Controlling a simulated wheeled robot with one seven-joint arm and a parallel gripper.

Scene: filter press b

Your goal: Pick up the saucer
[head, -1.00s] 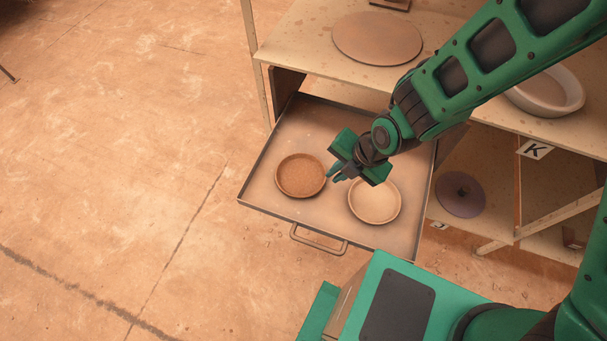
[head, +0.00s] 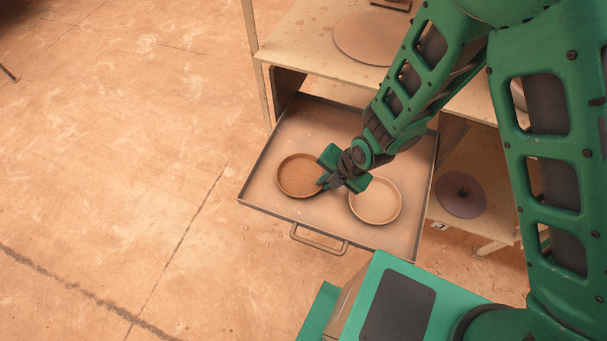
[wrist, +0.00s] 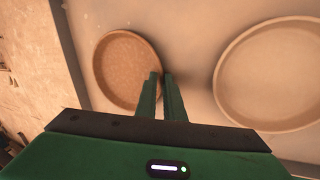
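Two round shallow dishes lie in the pulled-out drawer tray (head: 262,196). The left one is a brown dish (head: 298,176), also in the wrist view (wrist: 122,70). The right one is a paler, cream dish (head: 376,202), larger-looking in the wrist view (wrist: 272,75). Which one is meant by the saucer is not clear from looks alone. My gripper (head: 323,185) is low at the right rim of the brown dish. In the wrist view its fingertips (wrist: 162,75) overlap that rim, with a narrow gap between them. I cannot tell whether they pinch the rim.
The tray has raised edges and a front handle (head: 318,241). A shelf board (head: 310,40) with a flat round disc (head: 365,38) is above and behind it. A dark disc (head: 461,194) lies on a lower shelf at right. Open floor is at left.

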